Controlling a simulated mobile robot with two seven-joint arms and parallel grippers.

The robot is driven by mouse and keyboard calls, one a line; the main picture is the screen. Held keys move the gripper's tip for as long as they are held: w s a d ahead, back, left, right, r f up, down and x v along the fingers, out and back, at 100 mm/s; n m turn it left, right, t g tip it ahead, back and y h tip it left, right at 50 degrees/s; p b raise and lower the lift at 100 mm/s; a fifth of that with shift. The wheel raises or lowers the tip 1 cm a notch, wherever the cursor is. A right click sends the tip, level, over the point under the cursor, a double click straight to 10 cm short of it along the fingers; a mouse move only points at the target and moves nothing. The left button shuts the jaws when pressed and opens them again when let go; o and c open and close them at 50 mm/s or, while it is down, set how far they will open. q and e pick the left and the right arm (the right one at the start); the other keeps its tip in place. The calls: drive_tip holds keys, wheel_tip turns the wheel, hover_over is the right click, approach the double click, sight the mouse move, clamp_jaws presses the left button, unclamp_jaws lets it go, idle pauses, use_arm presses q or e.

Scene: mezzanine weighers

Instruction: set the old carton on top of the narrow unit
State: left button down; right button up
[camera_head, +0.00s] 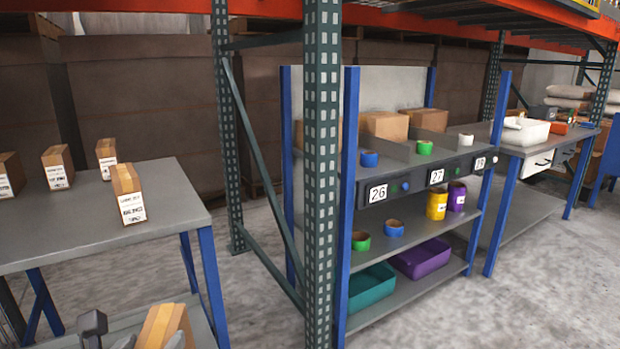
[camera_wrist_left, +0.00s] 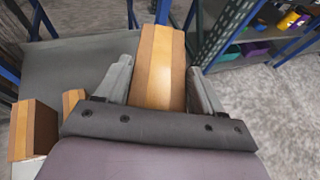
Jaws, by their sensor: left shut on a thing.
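My left gripper (camera_head: 150,341) is at the bottom edge of the head view, shut on a brown carton (camera_head: 165,326) with a lighter tape strip. In the left wrist view this carton (camera_wrist_left: 160,65) sits between the two fingers (camera_wrist_left: 158,80). I cannot read a label on it. The carton is in front of the grey table at the left. A blue-posted shelf unit (camera_head: 372,222) with number plates stands right of centre, apart from the gripper; I cannot tell if it is the narrow unit. My right gripper is not in view.
Several labelled cartons, one at the front (camera_head: 127,195), stand on the grey table (camera_head: 180,215). A dark green rack post (camera_head: 322,160) rises between table and shelf unit. The shelf unit holds tape rolls, bins and boxes. Grey floor (camera_head: 262,285) shows between them.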

use_arm(q)
drive_tip(key=s+d, duration=0.1)
drive_tip(key=s+d+m+h, duration=0.1)
drive_tip(key=shift+s+f+m+h, duration=0.15)
drive_tip(key=shift+s+m+h, duration=0.15)
drive_tip(key=shift+s, duration=0.1)
drive_tip(key=shift+s+d+r+p, duration=0.1)
drive_tip(key=shift+s+r+p, duration=0.05)
drive_tip(key=shift+r+p, duration=0.8)
wheel_tip(320, 180, up, 14)
drive_tip(key=p, duration=1.7)
drive_tip(key=shift+r, duration=0.25)
